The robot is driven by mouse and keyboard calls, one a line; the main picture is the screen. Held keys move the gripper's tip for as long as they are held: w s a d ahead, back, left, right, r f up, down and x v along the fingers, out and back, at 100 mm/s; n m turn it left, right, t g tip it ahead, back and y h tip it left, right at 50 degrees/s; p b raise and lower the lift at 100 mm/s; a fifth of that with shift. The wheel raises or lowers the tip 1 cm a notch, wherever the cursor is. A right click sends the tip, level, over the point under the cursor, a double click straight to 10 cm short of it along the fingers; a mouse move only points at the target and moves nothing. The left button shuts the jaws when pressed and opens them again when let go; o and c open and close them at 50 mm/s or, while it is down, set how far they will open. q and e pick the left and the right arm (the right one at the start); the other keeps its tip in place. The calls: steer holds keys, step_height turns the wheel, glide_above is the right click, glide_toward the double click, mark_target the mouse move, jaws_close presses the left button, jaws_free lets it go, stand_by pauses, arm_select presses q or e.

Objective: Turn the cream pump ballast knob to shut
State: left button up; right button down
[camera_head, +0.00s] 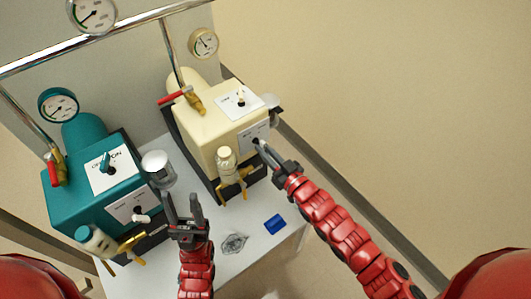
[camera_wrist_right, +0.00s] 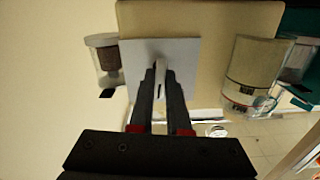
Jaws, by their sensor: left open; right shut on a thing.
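The cream pump (camera_head: 190,125) stands at the back of the white table. A white plate with a small knob (camera_head: 241,98) is on its top. A second white plate (camera_head: 262,131) is on its front face. My right gripper (camera_head: 261,147) is at this front plate, with its fingertips closed on the knob there, mostly hidden in the head view. In the right wrist view the fingers (camera_wrist_right: 160,85) close around the pale knob (camera_wrist_right: 160,63) in front of the white plate (camera_wrist_right: 185,55). The lettering is too small to read. My left gripper (camera_head: 183,207) is open and empty, low between the pumps.
A teal pump (camera_head: 65,200) with its own plates and knobs stands at left. A blue block (camera_head: 275,224) lies on the table.

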steer(key=shift+n, duration=0.6)
steer(key=shift+b, duration=0.3)
steer(key=c, duration=0.9)
jaws_free()
steer(key=p+v, duration=0.4)
steer(key=v, duration=1.3)
steer(key=shift+s+d, duration=0.1)
steer(key=shift+s, duration=0.05)
